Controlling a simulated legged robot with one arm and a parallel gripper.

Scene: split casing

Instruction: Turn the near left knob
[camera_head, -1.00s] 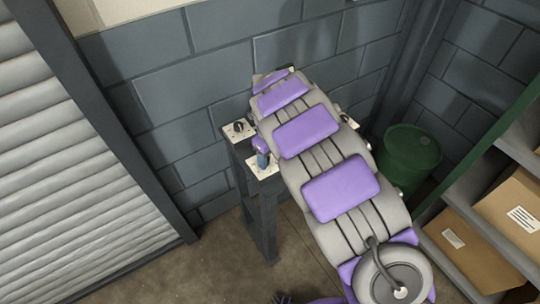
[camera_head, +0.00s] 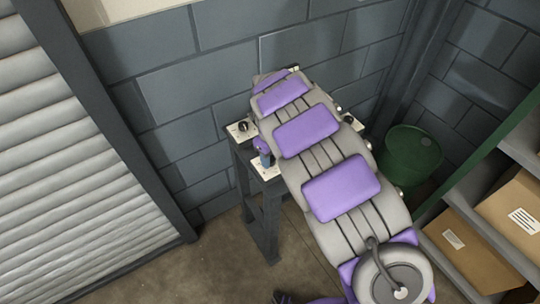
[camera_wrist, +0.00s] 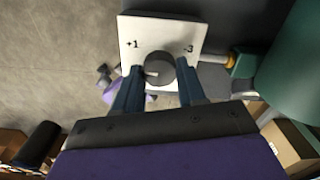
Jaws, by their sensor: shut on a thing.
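In the wrist view the near left knob (camera_wrist: 160,72) is a dark round knob on a white plate (camera_wrist: 155,28) marked 1 and 3. A short pale line on the knob points left. My gripper (camera_wrist: 157,70) is shut on the knob, one blue-grey finger on each side. In the head view my gripper (camera_head: 264,157) is at the near white plate (camera_head: 268,170) on the left side of the table, and my arm covers part of it. The knob is hidden there.
Another plate with a dark knob (camera_head: 243,127) sits behind on the dark table (camera_head: 265,235). A green barrel (camera_head: 408,155) stands to the right, near shelves with cardboard boxes (camera_head: 470,248). A grey block wall is behind and a roller shutter (camera_head: 70,170) is at left.

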